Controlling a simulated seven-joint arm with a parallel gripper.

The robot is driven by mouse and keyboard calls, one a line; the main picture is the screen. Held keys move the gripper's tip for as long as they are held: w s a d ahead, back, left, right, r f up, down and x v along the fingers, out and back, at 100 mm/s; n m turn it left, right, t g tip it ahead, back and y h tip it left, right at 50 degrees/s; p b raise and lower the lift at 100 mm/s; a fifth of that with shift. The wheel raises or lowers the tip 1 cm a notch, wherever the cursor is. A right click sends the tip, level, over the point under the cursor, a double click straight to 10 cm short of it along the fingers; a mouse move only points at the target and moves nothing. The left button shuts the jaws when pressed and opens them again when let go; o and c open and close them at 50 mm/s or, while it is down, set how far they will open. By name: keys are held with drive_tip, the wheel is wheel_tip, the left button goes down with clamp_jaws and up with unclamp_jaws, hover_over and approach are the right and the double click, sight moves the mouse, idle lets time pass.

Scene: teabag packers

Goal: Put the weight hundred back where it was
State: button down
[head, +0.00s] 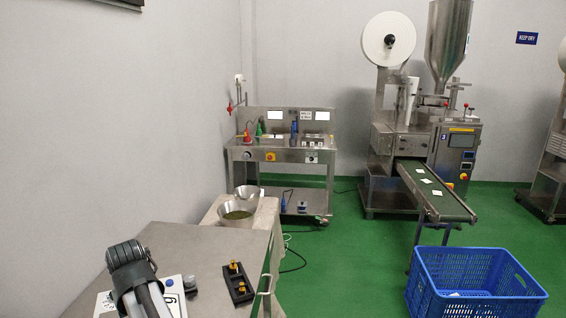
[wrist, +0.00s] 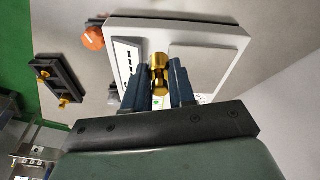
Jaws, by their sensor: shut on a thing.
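My gripper (wrist: 158,82) is shut on a brass weight (wrist: 158,65), which shows upright between the blue-grey fingers in the wrist view. The weight appears over the white scale (wrist: 205,35); I cannot tell whether it touches it. A black weight holder (wrist: 66,78) lies left of the gripper in the wrist view, with brass weights (wrist: 64,102) in it and bare room along its length. In the head view the holder (head: 240,291) sits on the steel table, right of my arm. The fingers and held weight are hidden there. No weight's marking is readable.
An orange round object (wrist: 93,38) is beside the scale. Metal bowls (head: 237,212) stand beyond the table. A blue crate (head: 470,280) is on the floor at right, near a conveyor (head: 435,195).

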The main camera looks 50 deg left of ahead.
drive_tip(key=w+d+f+m, duration=0.1)
drive_tip(key=w+d+m, duration=0.1)
drive_tip(key=w+d, duration=0.75)
drive_tip(key=w+d+f+m, duration=0.2)
drive_tip(key=w+d, duration=0.3)
drive_tip(key=w, duration=0.9)
drive_tip(key=w+d+f+m, duration=0.1)
drive_tip(key=w+d+m, duration=0.1)
drive_tip(key=w+d, duration=0.8)
drive_tip(key=w+d+f+m+t+h, duration=0.15)
drive_tip(key=w+d+m, duration=0.25)
drive_tip(key=w+d, duration=1.45)
drive_tip(key=w+d+m, duration=0.2)
drive_tip(key=w+d, duration=0.1)
drive_tip(key=d, duration=0.9)
drive_tip(key=w+d+f+m, duration=0.1)
drive_tip(key=w+d+m, duration=0.2)
drive_tip(key=d, duration=1)
drive_tip(key=w+d+m, duration=0.2)
drive_tip(key=w+d, duration=0.2)
drive_tip(key=d, duration=0.9)
drive_tip(key=shift+w+d+f+m+h, duration=0.15)
drive_tip(key=shift+w+m+h, duration=0.2)
drive_tip(key=shift+w+m, duration=0.05)
